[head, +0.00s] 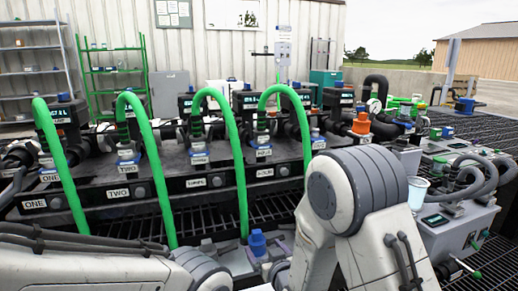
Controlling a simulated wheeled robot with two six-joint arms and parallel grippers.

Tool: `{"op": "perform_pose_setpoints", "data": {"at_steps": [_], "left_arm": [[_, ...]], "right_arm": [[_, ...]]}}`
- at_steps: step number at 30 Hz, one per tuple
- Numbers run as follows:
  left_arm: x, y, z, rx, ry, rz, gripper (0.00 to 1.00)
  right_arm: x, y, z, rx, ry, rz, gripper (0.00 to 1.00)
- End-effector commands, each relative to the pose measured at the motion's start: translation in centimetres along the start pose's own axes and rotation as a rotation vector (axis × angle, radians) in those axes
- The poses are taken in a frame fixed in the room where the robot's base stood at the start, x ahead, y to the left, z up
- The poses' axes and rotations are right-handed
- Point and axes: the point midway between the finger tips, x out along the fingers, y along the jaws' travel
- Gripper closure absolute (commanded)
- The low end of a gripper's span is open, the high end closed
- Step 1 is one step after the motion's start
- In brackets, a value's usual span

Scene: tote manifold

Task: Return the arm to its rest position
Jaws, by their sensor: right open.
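My right arm (345,190) fills the lower middle right, its grey joint raised in front of the black manifold. My right gripper is largely hidden by its own arm and the low camera edge; I see no object held in it. My left arm (90,262) lies low across the bottom left, and its gripper is not in view. The black manifold (118,192) stands behind both arms, with labels ONE, TWO, THREE and FOUR. Several green hoses (160,190) arch from its fittings down toward the front.
A blue-capped fitting (257,244) stands at the bottom middle, close to my right arm. A grey box with hoses (455,232) and a clear cup (417,193) are right of my arm. Black grating (487,262) lies around them. A green shelf (113,68) stands at the back.

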Motion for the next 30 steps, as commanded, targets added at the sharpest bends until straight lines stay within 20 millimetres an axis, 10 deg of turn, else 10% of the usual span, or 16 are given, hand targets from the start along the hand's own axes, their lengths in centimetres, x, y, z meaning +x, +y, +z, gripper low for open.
{"op": "perform_pose_setpoints", "data": {"at_steps": [8, 28, 30], "left_arm": [[-1.4, 0.1, -0.1, 0.000, -0.001, 0.000, 0.00], [3.1, -0.2, 0.2, 0.000, 0.000, 0.000, 0.00], [1.1, -0.1, 0.1, 0.000, -0.002, 0.000, 0.00]], "right_arm": [[-4.8, 0.0, -0.2, 0.000, -0.001, 0.000, 0.03], [8.1, 0.0, 0.7, 0.000, 0.001, 0.000, 0.03], [7.3, 0.0, -1.0, 0.000, -0.001, 0.000, 0.03]]}}
